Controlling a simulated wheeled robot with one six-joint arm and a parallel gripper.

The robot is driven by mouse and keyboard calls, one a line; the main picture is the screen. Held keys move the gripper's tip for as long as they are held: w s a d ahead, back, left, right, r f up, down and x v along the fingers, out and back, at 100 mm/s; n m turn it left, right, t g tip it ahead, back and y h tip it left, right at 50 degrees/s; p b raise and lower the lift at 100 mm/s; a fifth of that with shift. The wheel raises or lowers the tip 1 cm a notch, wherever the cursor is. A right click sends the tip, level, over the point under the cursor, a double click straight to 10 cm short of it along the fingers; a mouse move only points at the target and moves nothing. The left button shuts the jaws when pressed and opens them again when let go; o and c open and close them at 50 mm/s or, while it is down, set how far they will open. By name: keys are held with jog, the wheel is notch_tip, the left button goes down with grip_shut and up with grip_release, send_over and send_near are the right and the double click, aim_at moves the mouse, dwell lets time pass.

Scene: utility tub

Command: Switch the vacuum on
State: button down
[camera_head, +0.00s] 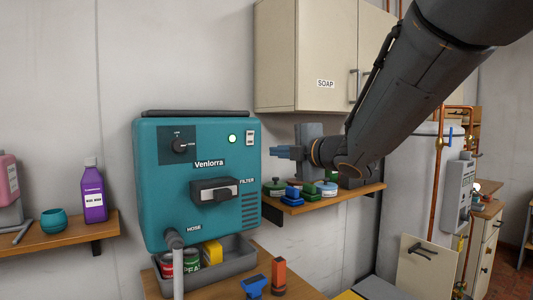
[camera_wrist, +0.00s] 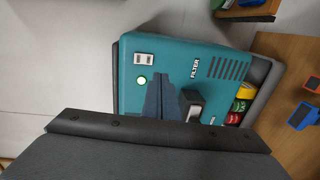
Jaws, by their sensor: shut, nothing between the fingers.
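In the wrist view, the vacuum (camera_wrist: 128,95) appears turned sideways, with the light (camera_wrist: 142,80) and the switch (camera_wrist: 144,58) left of my fingers; the dial is not visible there. My gripper (camera_head: 275,152) is shut and empty, just right of the unit, fingers pointing left. In the wrist view, the closed blue fingers (camera_wrist: 161,98) cover part of the front.
A black filter handle (camera_head: 213,190) juts from the front. A grey hose (camera_head: 177,262) hangs below, by a grey tray (camera_head: 225,272) of cans. A shelf (camera_head: 330,198) with small containers lies under my gripper. A cabinet (camera_head: 325,55) hangs above.

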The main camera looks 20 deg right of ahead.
jog(key=shift+f+v, duration=0.15)
jog(key=shift+v, duration=0.45)
jog(key=shift+f+v, duration=0.15)
jog(key=shift+v, duration=0.5)
jog(key=s+d+f+m+g+h, duration=0.1)
jog(key=s+f+m+g+h, duration=0.15)
jog(key=f+m, duration=0.55)
jog(key=s+d+f+m+g+h, duration=0.1)
jog(key=d+f+m+g+h, duration=0.3)
jog(key=f, duration=0.9)
jog(key=s+a+f+m+g, duration=0.4)
jog(key=s+f, duration=0.4)
jog(key=s, duration=0.2)
jog(key=s+a+f+m+g+y, duration=0.1)
jog(key=s+a+f+m+g, duration=0.3)
jog(key=s+f, duration=0.4)
jog(key=shift+s+a+f+m, duration=0.35)
jog(key=shift+s+a+m, duration=0.05)
jog(key=shift+s+m, duration=0.45)
